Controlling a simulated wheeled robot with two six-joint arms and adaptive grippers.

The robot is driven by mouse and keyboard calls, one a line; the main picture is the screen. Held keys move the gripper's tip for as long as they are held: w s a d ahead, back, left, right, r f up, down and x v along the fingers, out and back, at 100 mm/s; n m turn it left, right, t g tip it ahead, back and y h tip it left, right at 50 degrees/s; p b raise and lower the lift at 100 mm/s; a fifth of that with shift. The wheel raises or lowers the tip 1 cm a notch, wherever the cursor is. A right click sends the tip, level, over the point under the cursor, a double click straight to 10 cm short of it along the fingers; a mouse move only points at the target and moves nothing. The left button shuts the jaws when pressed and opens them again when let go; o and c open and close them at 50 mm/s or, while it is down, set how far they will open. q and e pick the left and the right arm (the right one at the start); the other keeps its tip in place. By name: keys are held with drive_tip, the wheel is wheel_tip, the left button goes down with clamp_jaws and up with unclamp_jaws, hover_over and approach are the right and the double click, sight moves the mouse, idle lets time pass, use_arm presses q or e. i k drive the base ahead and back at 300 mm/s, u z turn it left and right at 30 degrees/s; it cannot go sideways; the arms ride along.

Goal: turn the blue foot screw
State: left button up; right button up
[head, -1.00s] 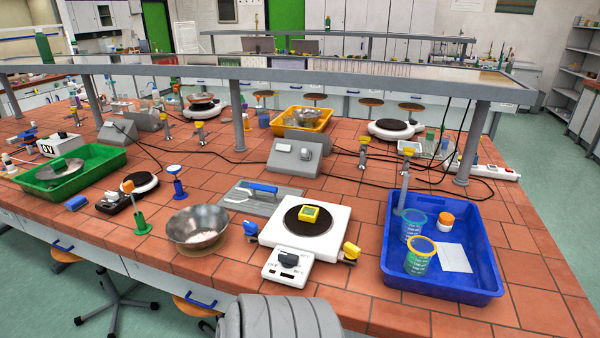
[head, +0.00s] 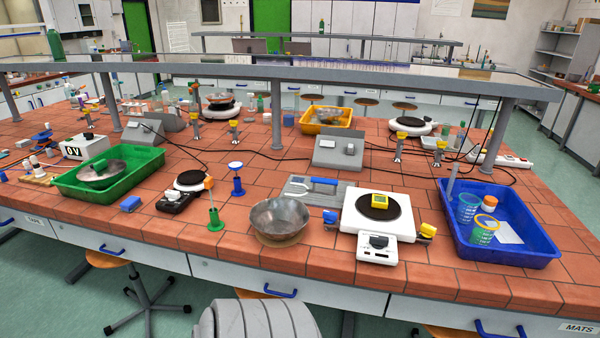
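The blue foot screw (head: 330,216) sticks out at the left front corner of a white device (head: 350,222) on the tiled bench. A yellow foot screw (head: 428,230) is at its right front corner. Neither of my grippers is in view.
A metal bowl (head: 279,218) stands left of the device, close to the blue screw. A blue tray (head: 535,245) with cups is to the right. Bare tiles lie in front.

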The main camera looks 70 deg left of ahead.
sight(329, 216)
drive_tip(key=u, duration=1.4)
